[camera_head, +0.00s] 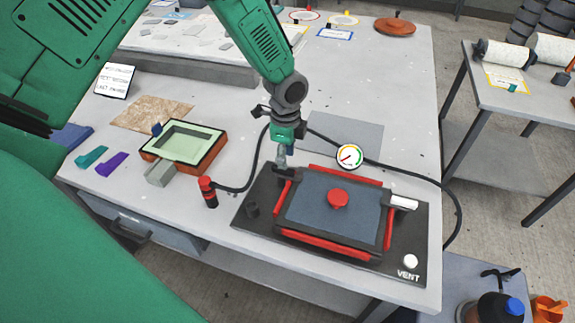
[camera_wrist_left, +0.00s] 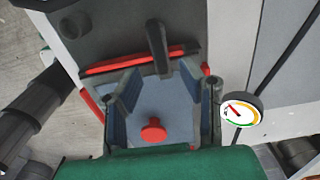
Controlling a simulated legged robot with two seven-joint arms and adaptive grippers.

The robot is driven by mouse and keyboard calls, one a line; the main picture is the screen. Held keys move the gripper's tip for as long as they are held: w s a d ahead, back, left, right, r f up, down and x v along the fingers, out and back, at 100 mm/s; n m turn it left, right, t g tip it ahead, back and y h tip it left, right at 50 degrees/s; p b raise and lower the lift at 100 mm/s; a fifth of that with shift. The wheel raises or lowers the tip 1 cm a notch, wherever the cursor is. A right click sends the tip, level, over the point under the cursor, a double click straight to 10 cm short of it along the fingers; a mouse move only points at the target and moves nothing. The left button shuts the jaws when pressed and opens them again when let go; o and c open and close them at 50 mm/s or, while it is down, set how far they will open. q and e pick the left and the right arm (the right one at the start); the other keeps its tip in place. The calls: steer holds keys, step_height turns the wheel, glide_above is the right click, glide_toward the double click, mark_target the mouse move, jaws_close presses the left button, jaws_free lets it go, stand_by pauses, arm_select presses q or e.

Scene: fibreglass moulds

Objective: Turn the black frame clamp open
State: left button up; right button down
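A dark mould plate (camera_head: 417,235) lies on the grey table, carrying a square frame with red side bars, a blue-grey panel (camera_head: 318,218) and a red central knob (camera_head: 338,199). My left gripper (camera_head: 282,158) points down over the frame's far left corner, close to a black clamp part (camera_head: 285,172). In the left wrist view, a black lever (camera_wrist_left: 157,48) stands in line with the gap between the two fingers of my left gripper (camera_wrist_left: 158,80). The fingers are apart. Contact with the lever cannot be told. My right gripper is in neither view.
A pressure gauge (camera_head: 350,156) and a dark hose stand beside the plate. A red-topped valve (camera_head: 207,190) is left of it. A white-ended lever (camera_head: 403,203) is at the frame's right. An orange-edged tray (camera_head: 211,155) lies further left. The table right of the gauge is mostly clear.

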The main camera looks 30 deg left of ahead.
mark_target(287, 178)
arm_select(q)
steer(key=f, duration=0.2)
steer(key=a+f, duration=0.1)
steer(key=f, duration=0.1)
steer(key=shift+s, duration=0.1)
steer(key=shift+a+f, duration=0.3)
steer(key=shift+f, duration=0.1)
steer(key=shift+d, duration=0.45)
steer(key=shift+d+r, duration=0.1)
steer(key=shift+d, duration=0.05)
steer(key=c, duration=0.7)
jaws_close()
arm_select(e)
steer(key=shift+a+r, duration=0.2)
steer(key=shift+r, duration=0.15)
